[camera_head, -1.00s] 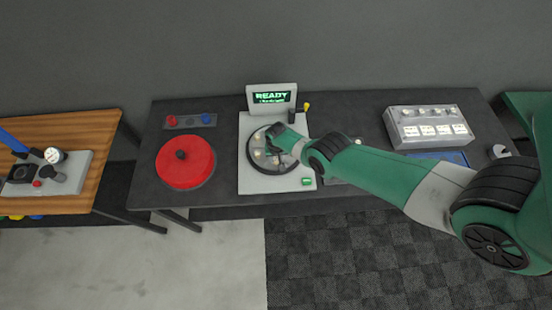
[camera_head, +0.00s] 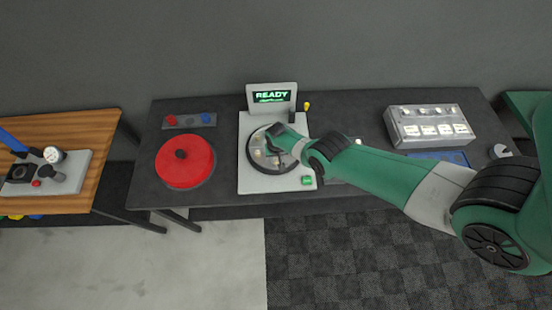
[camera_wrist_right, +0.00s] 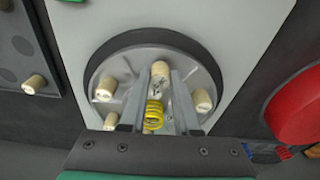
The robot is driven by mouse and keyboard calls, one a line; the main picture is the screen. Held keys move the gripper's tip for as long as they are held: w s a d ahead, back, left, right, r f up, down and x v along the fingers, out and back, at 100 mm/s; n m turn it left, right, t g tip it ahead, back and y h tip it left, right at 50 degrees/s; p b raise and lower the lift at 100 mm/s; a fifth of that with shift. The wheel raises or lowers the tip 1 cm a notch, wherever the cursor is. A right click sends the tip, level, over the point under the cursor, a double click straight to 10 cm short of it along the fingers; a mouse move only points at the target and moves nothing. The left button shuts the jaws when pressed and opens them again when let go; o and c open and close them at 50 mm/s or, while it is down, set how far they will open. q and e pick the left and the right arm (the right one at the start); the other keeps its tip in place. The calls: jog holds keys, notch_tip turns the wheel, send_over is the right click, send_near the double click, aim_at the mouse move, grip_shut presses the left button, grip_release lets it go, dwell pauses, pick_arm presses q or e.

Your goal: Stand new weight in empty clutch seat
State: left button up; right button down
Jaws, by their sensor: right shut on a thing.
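The clutch (camera_wrist_right: 130,62) is a round silver dish with a dark rim, set in a pale machine plate (camera_wrist_right: 75,30). In the head view the clutch (camera_head: 256,163) is partly covered by my right arm. My right gripper (camera_wrist_right: 161,78) is over the clutch and shut on a cream cylindrical weight (camera_wrist_right: 160,68). I cannot tell whether that weight touches the seat floor. Other cream weights (camera_wrist_right: 105,88) stand in the clutch on both sides of the fingers. A yellow coil spring (camera_wrist_right: 153,115) shows between the fingers. The right gripper also shows in the head view (camera_head: 272,149). My left gripper is not in view.
A dark tray (camera_wrist_right: 15,65) beside the plate holds cream weights. A round red cover (camera_head: 185,162) lies left of the machine. A screen (camera_head: 271,97) reading READY stands behind the clutch. A grey box with lit panels (camera_head: 431,127) stands at the right.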

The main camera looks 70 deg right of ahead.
jog(key=shift+f+b, duration=0.4)
jog(key=shift+f, duration=0.05)
jog(key=c, duration=0.6)
grip_release()
jog(key=shift+o, duration=0.5)
jog(key=o, duration=0.3)
jog(key=shift+o, duration=0.2)
notch_tip(320, 180, up, 7)
jog(key=p, duration=0.7)
